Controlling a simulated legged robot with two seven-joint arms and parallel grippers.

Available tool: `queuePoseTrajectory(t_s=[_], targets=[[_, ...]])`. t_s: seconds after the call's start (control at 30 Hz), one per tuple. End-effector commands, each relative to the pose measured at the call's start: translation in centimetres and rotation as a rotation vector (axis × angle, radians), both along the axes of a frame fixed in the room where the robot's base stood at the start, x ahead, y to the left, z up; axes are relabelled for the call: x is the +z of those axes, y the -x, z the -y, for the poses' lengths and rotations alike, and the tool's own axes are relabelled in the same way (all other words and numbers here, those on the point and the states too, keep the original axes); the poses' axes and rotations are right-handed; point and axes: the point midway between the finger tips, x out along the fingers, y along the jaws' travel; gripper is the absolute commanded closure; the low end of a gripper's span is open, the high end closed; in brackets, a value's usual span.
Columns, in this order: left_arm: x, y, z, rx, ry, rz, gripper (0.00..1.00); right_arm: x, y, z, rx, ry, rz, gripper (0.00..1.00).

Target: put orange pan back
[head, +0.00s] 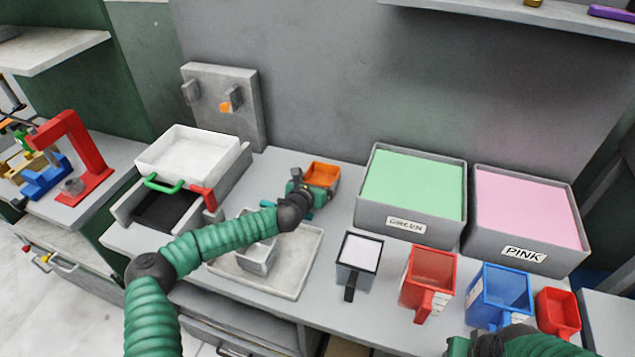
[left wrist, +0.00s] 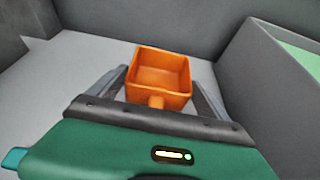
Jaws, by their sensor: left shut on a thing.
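The orange pan (head: 322,174) is a small, square, open box with a short handle. It is at the back of the grey worktop, left of the green bin. My left gripper (head: 306,183) is shut on its handle, which points toward the gripper in the left wrist view. There the pan (left wrist: 161,75) looks upright and empty, between the fingers (left wrist: 157,98). I cannot tell whether it touches the worktop. My right arm shows at the bottom right of the head view; its fingertips are not clear.
A bin labelled GREEN (head: 405,226) and one labelled PINK (head: 525,254) stand to the right. In front are a black-and-white scoop (head: 351,270), red cups and a blue cup (head: 500,297). A grey tray (head: 300,282) lies under my left arm.

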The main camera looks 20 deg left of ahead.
Motion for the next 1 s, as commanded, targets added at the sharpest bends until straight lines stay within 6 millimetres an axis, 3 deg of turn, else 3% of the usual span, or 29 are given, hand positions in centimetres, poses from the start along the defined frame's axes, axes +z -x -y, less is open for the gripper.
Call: queuePoseTrajectory(t_s=[0.07, 0.1, 0.17, 0.4, 0.53, 0.8, 1.0], targets=[[0.0, 0.0, -0.1, 0.001, -0.002, -0.001, 0.54, 0.0, 0.0, 0.0, 0.0, 0.0, 0.0, 0.64], [-0.1, 0.0, -0.1, 0.001, -0.002, -0.002, 0.09, 0.0, 0.0, 0.0, 0.0, 0.0, 0.0, 0.64], [-0.1, 0.0, -0.1, 0.001, -0.002, -0.002, 0.01, 0.0, 0.0, 0.0, 0.0, 0.0, 0.0, 0.64], [0.0, 0.1, 0.0, 0.0, -0.002, -0.002, 0.0, 0.0, 0.0, 0.0, 0.0, 0.0, 0.0, 0.64], [0.5, 1.2, -0.1, 0.001, -0.001, -0.001, 0.0, 0.0, 0.0, 0.0, 0.0, 0.0, 0.0, 0.64], [3.2, 7.4, -0.3, 0.0, -0.002, 0.0, 0.0, 0.0, 0.0, 0.0, 0.0, 0.0, 0.0, 0.64], [4.4, 10.5, -0.4, 0.001, -0.002, -0.002, 0.0, 0.0, 0.0, 0.0, 0.0, 0.0, 0.0, 0.64]])
